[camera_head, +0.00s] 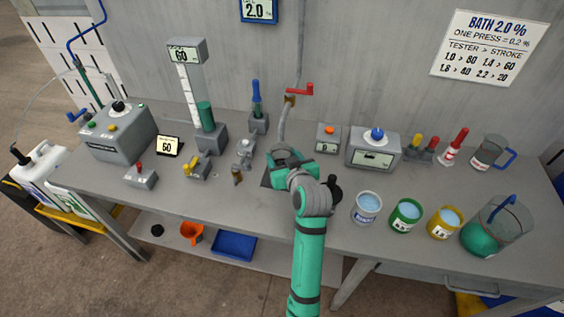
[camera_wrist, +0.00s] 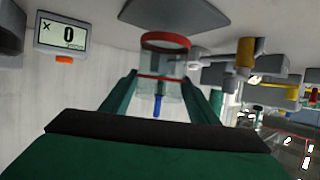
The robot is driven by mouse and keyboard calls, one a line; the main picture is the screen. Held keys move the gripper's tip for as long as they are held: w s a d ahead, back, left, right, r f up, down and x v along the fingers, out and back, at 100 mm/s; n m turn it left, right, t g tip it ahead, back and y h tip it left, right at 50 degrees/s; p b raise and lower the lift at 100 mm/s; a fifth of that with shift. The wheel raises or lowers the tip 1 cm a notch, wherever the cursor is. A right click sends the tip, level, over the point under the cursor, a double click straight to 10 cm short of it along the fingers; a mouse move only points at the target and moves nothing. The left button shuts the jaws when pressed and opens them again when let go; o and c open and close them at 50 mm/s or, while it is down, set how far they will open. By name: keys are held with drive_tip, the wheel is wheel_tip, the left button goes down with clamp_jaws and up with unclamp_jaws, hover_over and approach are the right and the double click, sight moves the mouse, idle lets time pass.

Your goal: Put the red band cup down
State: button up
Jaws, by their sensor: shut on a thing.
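The red band cup (camera_wrist: 165,42) is clear, with a red ring, and shows between the two green fingers of my gripper (camera_wrist: 160,85) in the wrist view. My gripper is shut on it. The wrist view looks turned over, with the tabletop at the top. A dark grey pad (camera_wrist: 175,10) lies close to the cup's red-ringed end; I cannot tell whether they touch. In the head view my gripper (camera_head: 286,158) is low over the dark pad (camera_head: 265,180) at mid-table, and the cup is hidden by my gripper and wrist.
A counter reading 0 (camera_head: 327,138) and a grey meter (camera_head: 373,150) stand behind, to the right. Blue (camera_head: 366,208), green (camera_head: 405,215) and yellow (camera_head: 444,222) band cups stand to the right, before a large jug (camera_head: 497,227). A red-handled tap (camera_head: 298,90) is behind my gripper.

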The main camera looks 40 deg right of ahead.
drive_tip(key=shift+f, duration=1.25)
drive_tip(key=shift+f, duration=0.1)
drive_tip(key=o, duration=1.5)
drive_tip(key=v, duration=1.2)
